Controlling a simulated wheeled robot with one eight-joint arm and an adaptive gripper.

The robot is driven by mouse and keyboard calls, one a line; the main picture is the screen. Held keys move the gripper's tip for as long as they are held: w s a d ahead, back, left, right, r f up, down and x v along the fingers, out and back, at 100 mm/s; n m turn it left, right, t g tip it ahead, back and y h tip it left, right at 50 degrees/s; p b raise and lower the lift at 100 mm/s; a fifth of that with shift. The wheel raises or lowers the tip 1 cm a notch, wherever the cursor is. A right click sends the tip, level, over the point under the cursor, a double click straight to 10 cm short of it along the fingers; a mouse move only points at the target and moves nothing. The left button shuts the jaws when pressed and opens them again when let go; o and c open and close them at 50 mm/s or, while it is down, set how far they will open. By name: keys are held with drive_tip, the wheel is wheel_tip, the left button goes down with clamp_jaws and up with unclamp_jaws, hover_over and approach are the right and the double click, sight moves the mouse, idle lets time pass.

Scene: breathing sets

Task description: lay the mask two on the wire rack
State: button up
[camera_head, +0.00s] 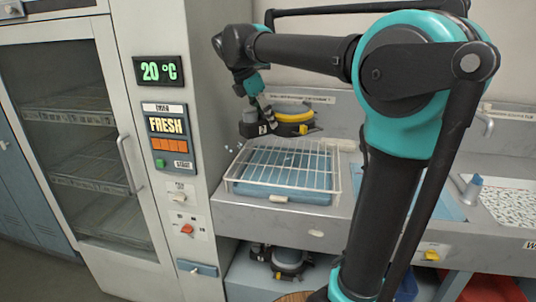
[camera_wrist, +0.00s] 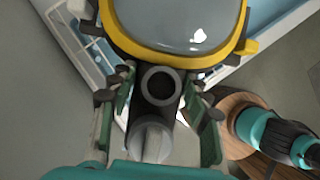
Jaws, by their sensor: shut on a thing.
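Mask two (camera_head: 283,119), with a yellow rim, a grey visor and a black body part marked 2, is held in the air above the wire rack. My gripper (camera_head: 261,104) is shut on it. In the wrist view the mask (camera_wrist: 185,25) fills the top, and its dark round port lies between the fingers of my gripper (camera_wrist: 158,100). The white wire rack (camera_head: 285,165) stands on the counter over a blue tray, and no mask lies on it. Part of the rack (camera_wrist: 75,40) shows behind the mask in the wrist view.
A cabinet (camera_head: 130,150) with a glass door and a panel reading 20 °C and FRESH stands at the left. Another mask (camera_head: 288,260) sits on the shelf below the counter.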

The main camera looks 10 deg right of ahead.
sight(251, 126)
wheel_tip(251, 126, down, 13)
drive_tip(key=shift+r, duration=0.1)
idle(0.5)
drive_tip(key=o, duration=1.5)
drive_tip(key=shift+o, duration=0.2)
drive_tip(key=v, duration=1.2)
